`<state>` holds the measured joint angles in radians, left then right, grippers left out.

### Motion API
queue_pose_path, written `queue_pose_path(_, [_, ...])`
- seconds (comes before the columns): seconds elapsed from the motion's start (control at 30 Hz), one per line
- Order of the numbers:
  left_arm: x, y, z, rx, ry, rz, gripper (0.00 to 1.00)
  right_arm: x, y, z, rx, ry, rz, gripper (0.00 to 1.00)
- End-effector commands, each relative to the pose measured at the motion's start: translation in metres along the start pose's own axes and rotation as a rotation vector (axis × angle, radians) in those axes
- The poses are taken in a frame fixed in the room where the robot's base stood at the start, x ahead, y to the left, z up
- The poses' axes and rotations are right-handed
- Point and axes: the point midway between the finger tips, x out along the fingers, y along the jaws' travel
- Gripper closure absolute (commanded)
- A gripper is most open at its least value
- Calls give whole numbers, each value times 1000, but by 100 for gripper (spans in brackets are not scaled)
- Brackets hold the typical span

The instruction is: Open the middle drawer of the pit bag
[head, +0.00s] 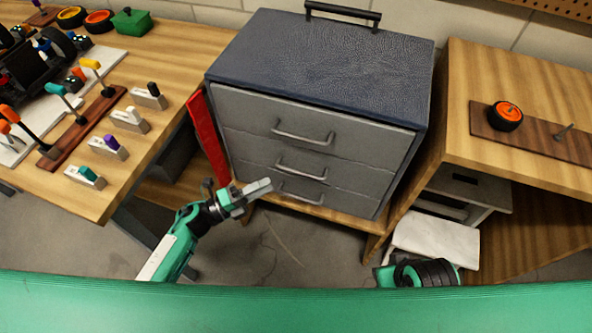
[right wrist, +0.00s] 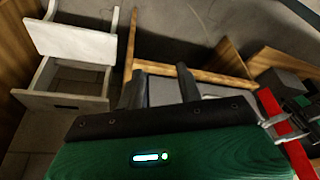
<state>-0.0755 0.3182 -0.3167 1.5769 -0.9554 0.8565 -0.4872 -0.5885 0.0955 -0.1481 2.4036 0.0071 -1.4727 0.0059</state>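The pit bag (head: 320,60) is a dark blue box with a black top handle and three grey drawers, standing on a wooden stand. Its middle drawer (head: 250,150) looks shut, with a metal bar handle (head: 302,173). My left gripper (head: 258,189) is in front of the lower left of the drawers, near the bottom handle (head: 300,199); I cannot see clearly whether its fingers are apart. My right gripper (right wrist: 160,88) shows in the right wrist view with its two dark fingers apart and nothing visible between them. In the head view only my right wrist shows, low right.
A red panel (head: 207,135) stands at the pit bag's left side. The left workbench (head: 185,60) holds tools, wheels and a car. The right table (head: 530,100) carries a wheel (head: 505,116) on a brown board. A white open-drawered unit (right wrist: 72,45) stands below.

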Motion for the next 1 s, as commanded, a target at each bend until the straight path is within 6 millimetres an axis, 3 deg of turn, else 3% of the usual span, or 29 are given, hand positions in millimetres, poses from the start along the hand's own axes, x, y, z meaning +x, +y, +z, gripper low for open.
queue_pose_path(0.2, [50,-1,1,-1,-2,-3,68,5,0,0,0,-6,0,64])
queue_pose_path(0.5, [92,0,1,-2,-3,-1,68,8,0,1,0,-10,0,64])
queue_pose_path(0.9, [99,1,0,-1,-2,1,68,10,0,2,-1,-13,-1,64])
queue_pose_path(1.0, [98,0,0,-1,-2,1,87,10,0,2,-1,-13,-1,64])
